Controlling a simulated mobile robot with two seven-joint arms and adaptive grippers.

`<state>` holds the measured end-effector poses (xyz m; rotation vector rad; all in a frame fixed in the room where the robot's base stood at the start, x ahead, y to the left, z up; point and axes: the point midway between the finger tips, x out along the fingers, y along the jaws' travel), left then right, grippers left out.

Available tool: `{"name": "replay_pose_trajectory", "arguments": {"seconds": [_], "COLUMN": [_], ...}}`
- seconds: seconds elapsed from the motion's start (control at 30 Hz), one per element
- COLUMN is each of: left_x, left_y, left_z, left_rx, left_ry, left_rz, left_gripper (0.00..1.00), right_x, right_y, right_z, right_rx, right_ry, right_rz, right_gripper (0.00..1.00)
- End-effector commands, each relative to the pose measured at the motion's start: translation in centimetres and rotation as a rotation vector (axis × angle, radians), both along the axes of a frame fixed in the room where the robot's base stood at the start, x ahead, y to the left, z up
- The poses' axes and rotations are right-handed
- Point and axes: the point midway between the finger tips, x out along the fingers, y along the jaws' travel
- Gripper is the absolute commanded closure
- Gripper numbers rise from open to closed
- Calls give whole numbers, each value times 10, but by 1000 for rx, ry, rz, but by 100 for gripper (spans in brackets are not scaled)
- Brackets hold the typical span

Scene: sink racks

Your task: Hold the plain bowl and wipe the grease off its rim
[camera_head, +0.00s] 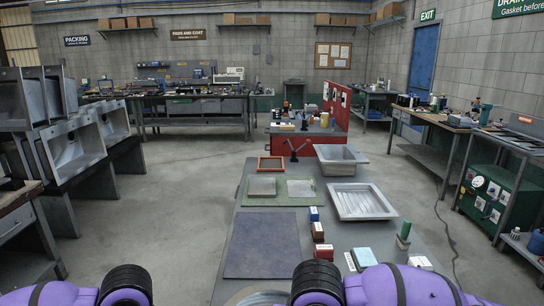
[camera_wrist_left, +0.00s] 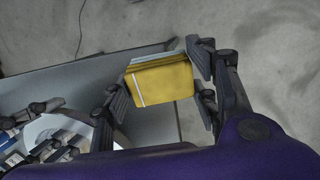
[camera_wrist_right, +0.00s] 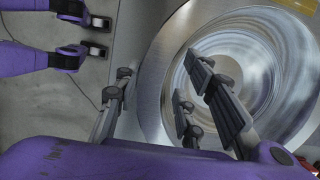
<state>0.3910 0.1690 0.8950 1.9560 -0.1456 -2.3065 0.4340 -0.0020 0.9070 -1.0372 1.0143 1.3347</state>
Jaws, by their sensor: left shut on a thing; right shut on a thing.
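The plain bowl (camera_wrist_right: 235,35) is a shiny round metal vessel filling the right of the right wrist view. My left gripper (camera_wrist_left: 162,85) is shut on a folded yellow cloth or sponge (camera_wrist_left: 165,84) with a white stripe, above the bench edge. Both gripper tips are out of the head view. I cannot make out grease on the rim.
The grey bench (camera_head: 335,255) carries a dark mat (camera_head: 263,243), a metal basin (camera_head: 361,201), another basin (camera_head: 340,159) and small boxes (camera_head: 323,252). A green cylinder (camera_head: 404,231) stands at its right edge. Sinks (camera_head: 75,145) are racked at left. Open floor (camera_head: 175,215) lies between.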

Motion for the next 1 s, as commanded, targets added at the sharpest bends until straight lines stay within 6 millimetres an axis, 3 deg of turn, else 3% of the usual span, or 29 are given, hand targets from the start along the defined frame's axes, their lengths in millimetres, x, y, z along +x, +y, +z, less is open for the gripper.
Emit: {"name": "replay_pose_trajectory", "arguments": {"seconds": [0.07,0.1,0.23,0.63,0.77,1.0], "left_x": [0,0,0,0,0,0], "left_y": [0,0,0,0,0,0], "left_z": [0,0,0,0,0,0], "left_rx": [0,0,0,0,0,0], "left_ry": [0,0,0,0,0,0], "left_rz": [0,0,0,0,0,0], "left_gripper": [67,67,67,67,67,67], "right_x": [-1,-1,-1,0,1,1], "right_y": [0,0,0,-2,-6,-19], "right_z": [-1,-1,-1,5,24,75], "right_rx": [0,0,0,-1,0,1], "right_ry": [4,4,3,0,-3,-3], "right_rz": [2,2,2,0,0,-1], "right_gripper": [90,58,41,41,41,41]}}
